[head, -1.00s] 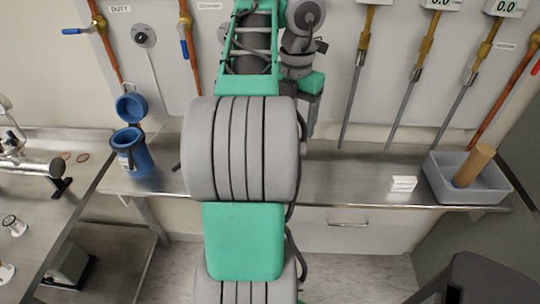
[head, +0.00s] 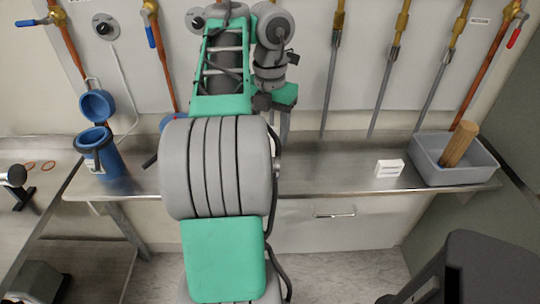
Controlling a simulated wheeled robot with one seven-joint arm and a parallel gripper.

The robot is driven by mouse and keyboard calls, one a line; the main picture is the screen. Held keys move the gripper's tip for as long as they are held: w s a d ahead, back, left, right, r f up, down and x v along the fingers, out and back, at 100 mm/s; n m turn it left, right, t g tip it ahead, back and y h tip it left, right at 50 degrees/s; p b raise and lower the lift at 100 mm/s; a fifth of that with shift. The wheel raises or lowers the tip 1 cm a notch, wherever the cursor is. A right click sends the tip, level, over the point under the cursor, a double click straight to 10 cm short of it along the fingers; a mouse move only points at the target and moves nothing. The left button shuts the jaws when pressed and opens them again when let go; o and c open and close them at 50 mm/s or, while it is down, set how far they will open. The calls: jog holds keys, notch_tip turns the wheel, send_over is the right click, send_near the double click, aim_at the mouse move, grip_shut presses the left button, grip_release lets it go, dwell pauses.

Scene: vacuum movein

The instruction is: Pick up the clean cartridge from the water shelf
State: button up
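A tan-brown cylinder (head: 460,144) leans in a grey tub (head: 455,178) at the right end of the steel shelf (head: 335,165). It is the only cartridge-like thing in sight; I cannot tell whether it is the clean one. A blue housing (head: 101,160) stands open at the shelf's left end, a blue cap (head: 97,106) behind it. My arm hides part of the shelf.
A small white labelled block (head: 390,168) sits left of the tub. Several pipes hang from the wall above the shelf. A dark object (head: 485,265) stands at the lower right. The shelf between my arm and the white block is clear.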

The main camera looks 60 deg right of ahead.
grip_shut()
dwell(0.3)
jog(key=shift+r, duration=0.1)
dwell(0.4)
